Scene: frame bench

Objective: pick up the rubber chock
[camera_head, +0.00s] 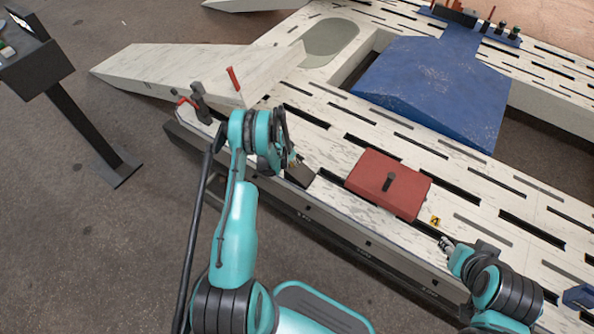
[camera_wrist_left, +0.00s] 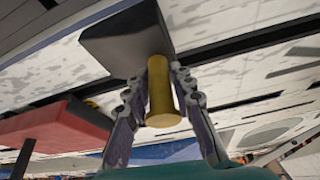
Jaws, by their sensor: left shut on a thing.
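The rubber chock, a dark grey block (camera_head: 300,175), is at the front edge of the pale slotted bench, partly hidden by my left gripper. In the left wrist view the chock (camera_wrist_left: 122,42) has a yellow cylindrical handle (camera_wrist_left: 161,95) standing out from it. My left gripper (camera_head: 290,162) is shut on that handle, with one finger on each side in the wrist view (camera_wrist_left: 163,88). I cannot tell whether the chock touches the bench. My right gripper (camera_head: 445,243) is by the bench's front edge at lower right, small and partly hidden, with its opening unclear.
A red block (camera_head: 385,183) with a black knob lies on the bench (camera_head: 470,190) right of the chock. A yellow number tag (camera_head: 435,221) is near it. A blue ramp-shaped piece (camera_head: 435,85) lies behind. A white ramp (camera_head: 190,70) and a screen stand (camera_head: 80,120) are at left.

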